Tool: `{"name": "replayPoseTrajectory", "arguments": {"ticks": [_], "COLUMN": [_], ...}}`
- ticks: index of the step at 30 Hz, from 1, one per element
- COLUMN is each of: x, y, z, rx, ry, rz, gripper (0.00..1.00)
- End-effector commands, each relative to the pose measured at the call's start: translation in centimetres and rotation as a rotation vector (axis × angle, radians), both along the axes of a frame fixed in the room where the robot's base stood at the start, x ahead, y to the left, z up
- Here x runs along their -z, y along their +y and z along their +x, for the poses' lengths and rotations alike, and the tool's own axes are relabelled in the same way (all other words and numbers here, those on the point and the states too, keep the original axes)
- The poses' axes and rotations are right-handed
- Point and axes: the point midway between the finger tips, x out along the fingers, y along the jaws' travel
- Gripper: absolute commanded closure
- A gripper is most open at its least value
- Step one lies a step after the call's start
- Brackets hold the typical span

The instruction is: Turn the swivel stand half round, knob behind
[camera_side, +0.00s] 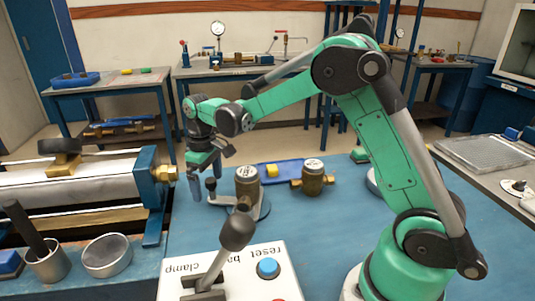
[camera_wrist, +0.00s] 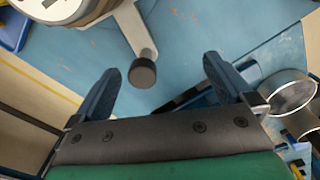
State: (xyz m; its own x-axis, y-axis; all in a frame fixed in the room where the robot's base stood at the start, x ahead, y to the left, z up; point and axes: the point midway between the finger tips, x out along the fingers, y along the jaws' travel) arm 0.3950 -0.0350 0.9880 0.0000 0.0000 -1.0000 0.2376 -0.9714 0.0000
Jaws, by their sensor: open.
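The swivel stand (camera_side: 262,210) is a grey round base on the blue bench, carrying a brass meter (camera_side: 247,182) with a pale dial. In the wrist view the meter's dial (camera_wrist: 50,8) is cut off at the top left. A light arm (camera_wrist: 131,25) reaches out from the stand and ends in a dark knob (camera_wrist: 143,73). In the side view the knob (camera_side: 211,184) is on the left side of the meter. My gripper (camera_side: 205,182) is open, pointing down at the knob. In the wrist view the knob lies between the fingers, nearer the left one, with no contact visible.
A second brass meter (camera_side: 313,180) stands to the right, near a blue tray (camera_side: 290,168). A control box (camera_side: 255,283) with a ball-topped lever (camera_side: 237,232) stands in front. A metal test cylinder (camera_side: 80,180) and cups (camera_side: 106,256) are at the left.

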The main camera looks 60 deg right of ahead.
Motion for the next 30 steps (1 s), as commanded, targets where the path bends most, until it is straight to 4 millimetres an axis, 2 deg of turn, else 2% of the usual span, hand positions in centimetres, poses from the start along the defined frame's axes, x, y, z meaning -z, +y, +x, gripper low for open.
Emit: {"name": "replayPoseTrajectory", "arguments": {"ticks": [5, 21, 30], "x": [-0.5, -5.1, -5.5], "y": [0.0, 0.0, 0.0], "z": [0.0, 0.0, 0.0], "rx": [0.000, 0.000, 0.000], "ry": [0.000, 0.000, 0.000], "rz": [0.000, 0.000, 0.000], "gripper": [0.00, 0.00, 0.00]}}
